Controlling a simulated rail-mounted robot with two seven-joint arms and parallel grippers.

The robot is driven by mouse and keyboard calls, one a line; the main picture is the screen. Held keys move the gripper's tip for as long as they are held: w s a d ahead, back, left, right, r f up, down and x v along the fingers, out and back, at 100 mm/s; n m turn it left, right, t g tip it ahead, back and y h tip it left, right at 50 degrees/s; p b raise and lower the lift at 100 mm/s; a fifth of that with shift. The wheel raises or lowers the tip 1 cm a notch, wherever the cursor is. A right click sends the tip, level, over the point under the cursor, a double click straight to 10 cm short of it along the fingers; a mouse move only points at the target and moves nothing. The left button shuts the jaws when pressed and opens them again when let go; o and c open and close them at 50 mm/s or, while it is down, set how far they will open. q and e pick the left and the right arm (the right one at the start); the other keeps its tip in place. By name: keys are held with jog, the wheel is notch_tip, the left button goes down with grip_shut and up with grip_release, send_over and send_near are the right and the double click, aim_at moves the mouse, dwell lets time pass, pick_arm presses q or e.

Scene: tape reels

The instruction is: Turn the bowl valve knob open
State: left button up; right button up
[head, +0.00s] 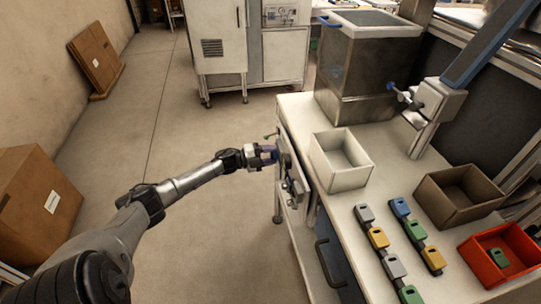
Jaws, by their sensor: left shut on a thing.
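My left gripper (263,156) reaches in from the left and is shut on this knob. The fingers partly cover it, so its turn angle cannot be told. My right gripper is not in view.
The bench (325,200) carries a white bin (326,172), a brown bin (447,207), a red bin (476,262) and several coloured tags. A metal tank (365,65) stands at its back. Cardboard boxes (35,200) lie left; the floor between is clear.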

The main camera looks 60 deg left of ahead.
pick_arm(q)
jog(key=shift+m, duration=0.6)
jog(key=o, duration=0.9)
jog(key=p+v, duration=0.3)
jog(key=v, duration=1.1)
jog(key=shift+p, duration=0.35)
jog(key=shift+w, duration=0.1)
